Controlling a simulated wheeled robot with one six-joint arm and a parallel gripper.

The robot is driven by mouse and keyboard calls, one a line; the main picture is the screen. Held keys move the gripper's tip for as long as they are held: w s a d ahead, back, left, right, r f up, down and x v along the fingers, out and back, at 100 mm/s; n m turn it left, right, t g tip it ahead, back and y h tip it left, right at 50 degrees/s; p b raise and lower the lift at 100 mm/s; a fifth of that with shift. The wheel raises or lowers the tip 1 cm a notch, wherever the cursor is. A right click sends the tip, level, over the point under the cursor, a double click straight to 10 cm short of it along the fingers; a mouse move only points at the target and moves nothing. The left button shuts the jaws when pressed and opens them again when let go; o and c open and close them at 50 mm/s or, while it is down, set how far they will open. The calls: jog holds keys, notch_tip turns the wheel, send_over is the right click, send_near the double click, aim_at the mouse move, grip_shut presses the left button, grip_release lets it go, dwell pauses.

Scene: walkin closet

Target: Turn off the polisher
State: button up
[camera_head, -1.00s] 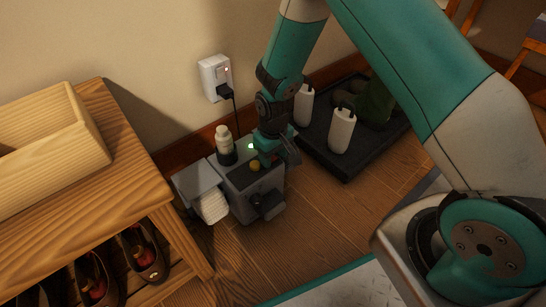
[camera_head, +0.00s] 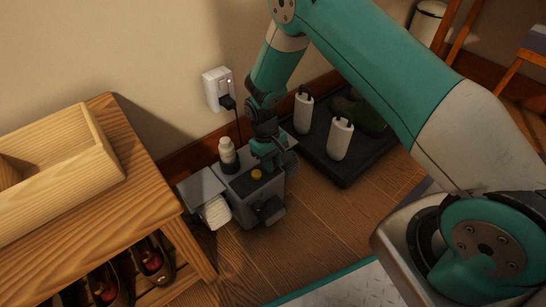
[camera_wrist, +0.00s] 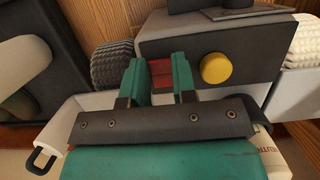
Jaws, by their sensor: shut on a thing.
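The polisher (camera_head: 246,205) is a grey boxy machine on the floor by the wall, with a pale brush roll (camera_head: 217,212) on its left. A yellow knob (camera_head: 257,174) sits on its top panel and also shows in the wrist view (camera_wrist: 215,68). My gripper (camera_wrist: 160,78) is at the polisher's panel, beside the yellow knob. Its green fingers are shut on a red switch (camera_wrist: 161,72), which shows between them. In the head view my gripper (camera_head: 267,160) hides the switch. No green light shows on the polisher in the head view; my gripper may cover it.
A white wall outlet (camera_head: 218,89) with a small red light holds a black plug and cord. A bottle (camera_head: 228,152) stands at the polisher's back. A wooden shoe bench (camera_head: 150,165) is at left; a black tray (camera_head: 345,175) with boots is at right.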

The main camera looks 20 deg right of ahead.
jog(key=o, duration=0.9)
jog(key=p+v, duration=0.8)
jog(key=v, duration=0.9)
jog(key=shift+w+a+r, duration=0.1)
jog(key=shift+w+r, duration=0.05)
jog(key=shift+w, duration=0.05)
